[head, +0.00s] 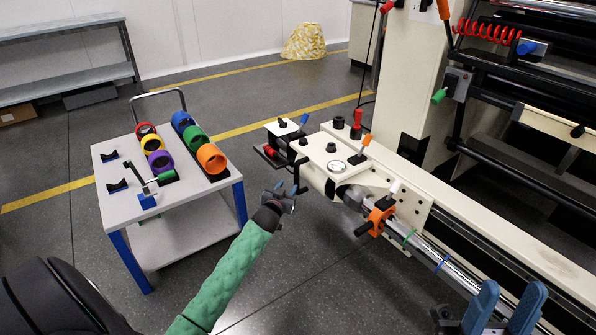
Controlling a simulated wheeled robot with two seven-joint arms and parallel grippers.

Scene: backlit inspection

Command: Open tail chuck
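The cream machine housing (330,150) stands right of centre. A short metallic part that looks like the chuck (352,196) sticks out of its front plate, next to an orange collar (380,214) with a black knob and a pale-tipped lever. A shiny bar (430,254) runs from there to the lower right, with green and blue bands on it. My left gripper (284,196), on the green-sleeved arm, is left of the housing, apart from the collar; its fingers are too small to read. My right gripper (505,308) shows two blue fingers spread apart at the lower right, over the bar's far end.
A grey cart (111,218) with coloured rings (211,158) and a small blue-footed stand (148,201) is at the left. A red-handled lever (357,120) and an orange-handled lever (366,141) rise from the housing. Open floor lies between cart and machine.

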